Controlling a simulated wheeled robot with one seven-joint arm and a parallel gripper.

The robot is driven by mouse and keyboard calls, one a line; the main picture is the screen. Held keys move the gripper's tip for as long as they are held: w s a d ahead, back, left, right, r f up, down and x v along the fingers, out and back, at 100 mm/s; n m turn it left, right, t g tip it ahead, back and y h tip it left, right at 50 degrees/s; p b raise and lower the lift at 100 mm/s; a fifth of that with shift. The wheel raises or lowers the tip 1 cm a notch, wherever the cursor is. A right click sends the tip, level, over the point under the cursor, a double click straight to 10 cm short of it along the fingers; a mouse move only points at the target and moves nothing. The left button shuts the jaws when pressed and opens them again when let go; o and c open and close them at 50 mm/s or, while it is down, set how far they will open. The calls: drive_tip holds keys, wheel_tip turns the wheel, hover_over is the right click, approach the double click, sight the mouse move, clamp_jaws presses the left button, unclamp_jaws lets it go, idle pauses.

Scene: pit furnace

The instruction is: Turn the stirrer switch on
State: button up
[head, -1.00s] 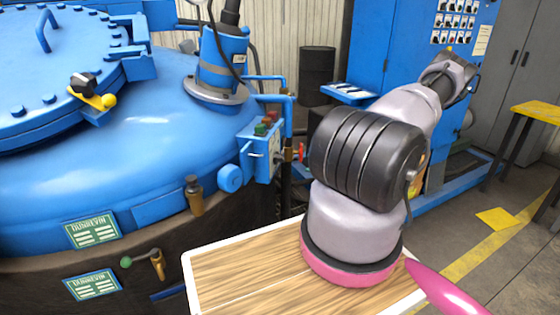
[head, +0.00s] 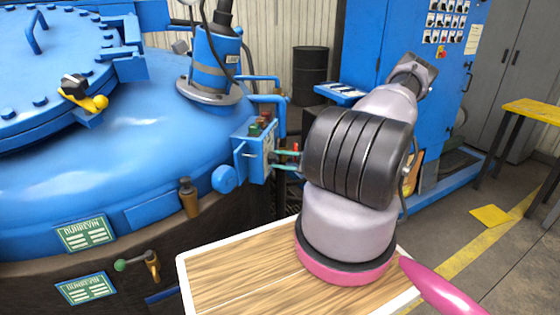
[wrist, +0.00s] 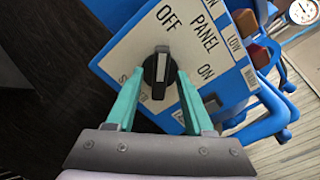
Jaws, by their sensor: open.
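The stirrer switch appears to be the black rotary knob (wrist: 159,72) on a white plate lettered OFF, ON and PANEL in the wrist view; the rest of its label is partly covered. A pale stripe on the knob runs nearly up and down in the picture, with its upper end towards OFF. My gripper (wrist: 159,82) is open, one teal fingertip on each side of the knob; I cannot tell whether either touches it. In the head view my gripper (head: 277,160) is at the right face of the blue control box (head: 250,158). The knob is not distinguishable there.
The blue furnace vessel (head: 130,150) fills the left. A blue motor (head: 213,65) stands above the box, with pipes beside it. Coloured buttons (head: 260,126) top the box. A wooden tabletop (head: 230,275) lies in front. A blue cabinet (head: 400,40) stands behind my arm.

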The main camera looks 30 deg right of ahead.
clamp_jaws()
drive_tip(key=shift+m, duration=0.3)
drive_tip(key=m, duration=1.3)
drive_tip(key=shift+m, duration=2.1)
